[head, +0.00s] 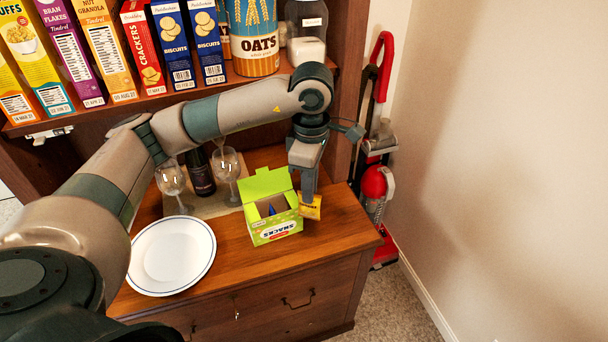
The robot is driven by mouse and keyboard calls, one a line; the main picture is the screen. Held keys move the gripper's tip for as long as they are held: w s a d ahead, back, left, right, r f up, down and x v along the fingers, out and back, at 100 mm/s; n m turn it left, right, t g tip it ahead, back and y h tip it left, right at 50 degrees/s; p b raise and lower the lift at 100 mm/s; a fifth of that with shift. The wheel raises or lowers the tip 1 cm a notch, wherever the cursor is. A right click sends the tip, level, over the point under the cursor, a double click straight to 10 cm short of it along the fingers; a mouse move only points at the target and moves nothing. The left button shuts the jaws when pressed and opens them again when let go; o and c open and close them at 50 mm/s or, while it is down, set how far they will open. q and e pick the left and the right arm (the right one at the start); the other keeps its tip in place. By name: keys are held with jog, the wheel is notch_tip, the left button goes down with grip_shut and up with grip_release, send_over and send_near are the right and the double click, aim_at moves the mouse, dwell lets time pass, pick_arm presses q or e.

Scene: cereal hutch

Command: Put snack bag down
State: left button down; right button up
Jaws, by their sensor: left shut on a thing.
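My left gripper (309,196) points down at the right side of the hutch's counter. It is shut on a small yellow snack bag (311,209), which hangs at its fingertips just right of the snack box. I cannot tell whether the bag touches the counter. The green and white snack box (276,231) stands open on the counter with its flaps up, and something blue shows inside. My right gripper is not in view.
A white plate (172,256) lies left of the box. Two wine glasses (228,169) and a dark bottle (200,174) stand behind. Cereal boxes and an oats canister (253,40) fill the shelf above. The counter (338,217) is clear at the right. A red vacuum cleaner (374,184) stands beside the hutch.

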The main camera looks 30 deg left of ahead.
aim_at(315, 203)
pick_arm(q)
jog(key=s+d+m, duration=0.1)
jog(key=m, duration=0.2)
jog(key=s+d+m, duration=0.1)
jog(key=m, duration=0.1)
jog(key=d+m, duration=0.1)
jog(key=m, duration=0.2)
jog(key=shift+s+f+m, duration=0.3)
jog(key=shift+s, duration=0.1)
jog(key=s+d+m, duration=0.1)
jog(key=m, duration=0.3)
jog(key=s+d+m, duration=0.1)
jog(key=s+m, duration=0.1)
jog(key=m, duration=0.2)
jog(key=s+d+m, duration=0.1)
jog(key=m, duration=0.3)
jog(key=shift+s+f, duration=0.15)
jog(key=shift+f, duration=0.15)
jog(key=shift+a, duration=0.1)
